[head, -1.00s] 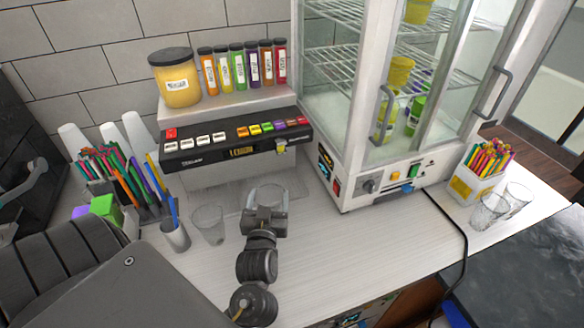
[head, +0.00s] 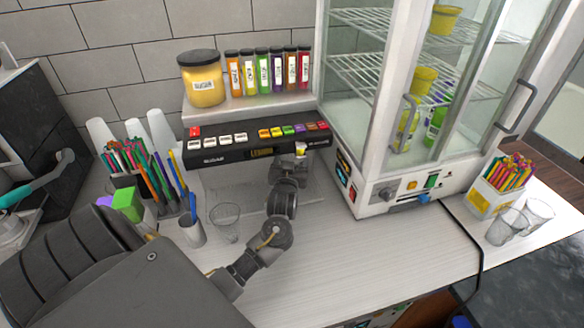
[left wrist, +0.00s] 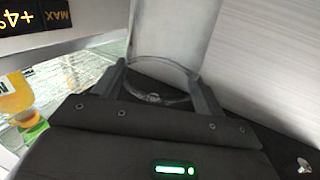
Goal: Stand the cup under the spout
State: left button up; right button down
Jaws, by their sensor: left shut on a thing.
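My left gripper (head: 287,167) reaches in under the right end of the black button panel (head: 222,156) of the dispenser. A small yellowish spout (head: 300,147) hangs at the panel's lower edge, just above and to the right of the gripper. In the left wrist view the gripper (left wrist: 160,75) is shut on a clear cup (left wrist: 158,98), with a finger on each side of its rim. In the head view the held cup is mostly hidden by my gripper and arm. Whether it touches the surface below cannot be told. My right gripper is not in view.
A glass display cabinet (head: 372,195) stands close on the right. A straw box (head: 490,198) and clear cups (head: 505,226) are further right. The front counter is clear.

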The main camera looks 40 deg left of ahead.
pick_arm(q)
jog(key=shift+w+a+f, duration=0.1)
jog(key=shift+w+a, duration=0.05)
jog(key=shift+w, duration=0.1)
notch_tip(320, 180, down, 4)
jog(key=b, duration=0.3)
jog(key=shift+s+r, duration=0.15)
jog(key=shift+r, duration=0.1)
jog(key=shift+f, duration=0.1)
jog(key=o, duration=1.2)
jog(key=shift+c, duration=0.2)
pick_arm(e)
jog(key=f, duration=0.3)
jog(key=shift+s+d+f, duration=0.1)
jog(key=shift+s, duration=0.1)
